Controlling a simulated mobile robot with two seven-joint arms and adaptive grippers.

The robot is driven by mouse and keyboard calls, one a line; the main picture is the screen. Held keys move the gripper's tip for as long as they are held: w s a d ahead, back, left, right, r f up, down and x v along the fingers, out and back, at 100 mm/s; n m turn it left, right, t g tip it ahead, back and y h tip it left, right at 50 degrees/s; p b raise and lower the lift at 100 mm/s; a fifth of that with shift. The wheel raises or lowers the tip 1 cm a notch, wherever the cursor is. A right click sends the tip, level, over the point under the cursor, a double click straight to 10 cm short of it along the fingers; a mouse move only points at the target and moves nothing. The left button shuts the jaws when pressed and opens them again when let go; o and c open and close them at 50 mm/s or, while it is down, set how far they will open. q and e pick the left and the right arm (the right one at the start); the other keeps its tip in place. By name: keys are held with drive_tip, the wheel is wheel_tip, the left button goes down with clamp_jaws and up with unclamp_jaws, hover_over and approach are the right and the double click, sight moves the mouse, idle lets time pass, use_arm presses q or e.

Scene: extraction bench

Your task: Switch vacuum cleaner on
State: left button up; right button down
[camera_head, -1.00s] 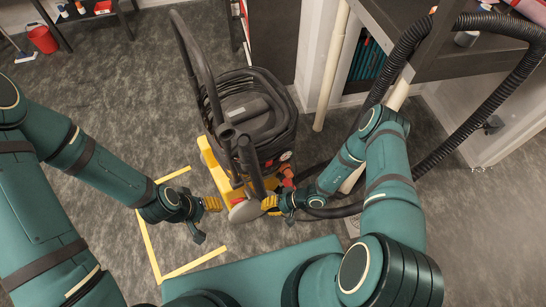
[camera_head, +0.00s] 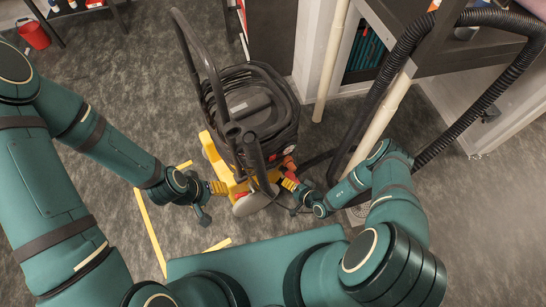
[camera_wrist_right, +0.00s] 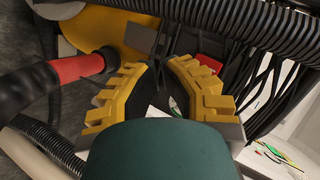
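The vacuum cleaner (camera_head: 262,105) stands upright on the floor in the middle of the head view. It has a black body, a yellow base (camera_head: 218,172) and a tall black handle. My right gripper (camera_head: 286,180) is at the base's right side, close to the red hose fitting. In the right wrist view its yellow fingers (camera_wrist_right: 160,68) are apart with nothing clearly between them. The red hose fitting (camera_wrist_right: 78,67) is left of them, and a small red part (camera_wrist_right: 208,62) shows beyond the right finger. My left gripper (camera_head: 217,188) is beside the base's left side; its finger opening is unclear. I cannot make out the switch.
A thick black hose (camera_head: 378,88) loops up right of the vacuum, beside a pale pole (camera_head: 384,120) and a dark bench (camera_head: 480,55). Yellow tape (camera_head: 150,235) marks the floor at left. A red bucket (camera_head: 35,35) stands far left. The left floor is mostly clear.

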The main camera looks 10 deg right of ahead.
sight(273, 160)
use_arm(q)
drive_tip(key=shift+s+f+b, duration=0.2)
drive_tip(key=shift+f+b, duration=0.45)
drive_tip(key=shift+s+f+b, duration=0.2)
drive_tip(key=shift+f+b, duration=0.4)
use_arm(e)
drive_tip(key=w+a+r, duration=0.1)
drive_tip(key=w+a, duration=0.1)
drive_tip(key=w, duration=0.6)
drive_tip(key=shift+a+r, duration=0.2)
drive_tip(key=shift+a, duration=0.15)
drive_tip(key=shift+w, duration=0.2)
use_arm(q)
drive_tip(key=shift+r, duration=0.15)
use_arm(e)
drive_tip(key=shift+w+a+r, duration=0.1)
drive_tip(key=shift+w, duration=0.2)
